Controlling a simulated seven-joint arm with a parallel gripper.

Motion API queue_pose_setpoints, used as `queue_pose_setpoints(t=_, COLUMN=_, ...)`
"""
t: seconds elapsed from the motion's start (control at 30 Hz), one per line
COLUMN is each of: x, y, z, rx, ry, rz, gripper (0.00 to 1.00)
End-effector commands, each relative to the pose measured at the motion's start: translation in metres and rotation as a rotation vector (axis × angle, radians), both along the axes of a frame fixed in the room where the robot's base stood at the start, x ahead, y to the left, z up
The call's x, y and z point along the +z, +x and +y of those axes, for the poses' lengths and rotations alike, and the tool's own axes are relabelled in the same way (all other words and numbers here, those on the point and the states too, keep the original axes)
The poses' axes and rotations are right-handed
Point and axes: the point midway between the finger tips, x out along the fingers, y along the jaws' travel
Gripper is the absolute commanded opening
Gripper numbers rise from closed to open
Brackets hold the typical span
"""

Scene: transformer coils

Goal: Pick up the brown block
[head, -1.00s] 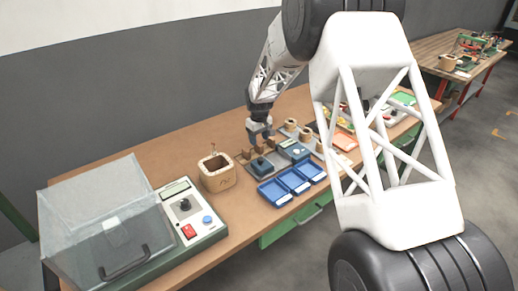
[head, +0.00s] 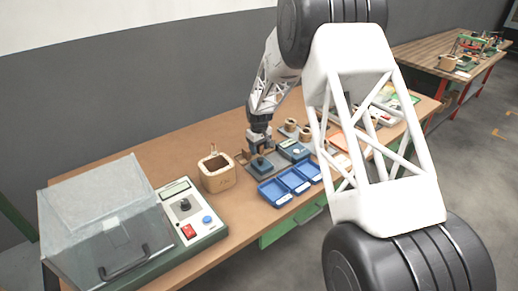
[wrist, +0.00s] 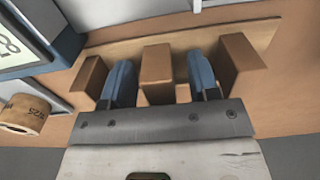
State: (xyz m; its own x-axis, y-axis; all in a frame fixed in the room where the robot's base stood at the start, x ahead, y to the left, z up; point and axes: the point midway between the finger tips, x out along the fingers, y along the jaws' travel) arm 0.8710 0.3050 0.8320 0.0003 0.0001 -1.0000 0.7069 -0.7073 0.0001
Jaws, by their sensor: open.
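Three brown blocks stand in a row in the wrist view: a left one (wrist: 90,77), a middle one (wrist: 157,66) and a right one (wrist: 241,54). They stand along a light brown strip or base. My gripper (wrist: 161,78) is open, with its two blue fingers on either side of the middle block. The left finger lies between the left and middle blocks, the right finger between the middle and right blocks. I cannot tell whether either finger touches a block. In the head view my gripper (head: 259,143) is low over the bench and largely hides the blocks.
A wooden box (head: 217,174) stands left of my gripper. Blue trays (head: 290,187) lie in front, and a blue meter (head: 294,151) is to the right. A round coil (wrist: 25,113) is at the wrist view's left. A clear-covered tester (head: 110,225) fills the bench's near left.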

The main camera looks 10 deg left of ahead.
Motion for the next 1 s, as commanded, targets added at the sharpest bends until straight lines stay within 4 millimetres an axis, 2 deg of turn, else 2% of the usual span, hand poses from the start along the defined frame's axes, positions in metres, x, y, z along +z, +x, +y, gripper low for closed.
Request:
queue_pose_setpoints(t=0.33, x=-0.0001, y=-0.0001, z=-0.0001, rx=0.000, ry=0.000, rz=0.000, gripper=0.54)
queue_pose_setpoints(t=0.67, x=0.0000, y=-0.0001, z=-0.0001, rx=0.000, ry=0.000, rz=0.000, gripper=0.03)
queue_pose_setpoints(t=1.0, x=0.0028, y=0.0001, z=0.0000, rx=0.000, ry=0.001, rz=-0.001, gripper=0.02)
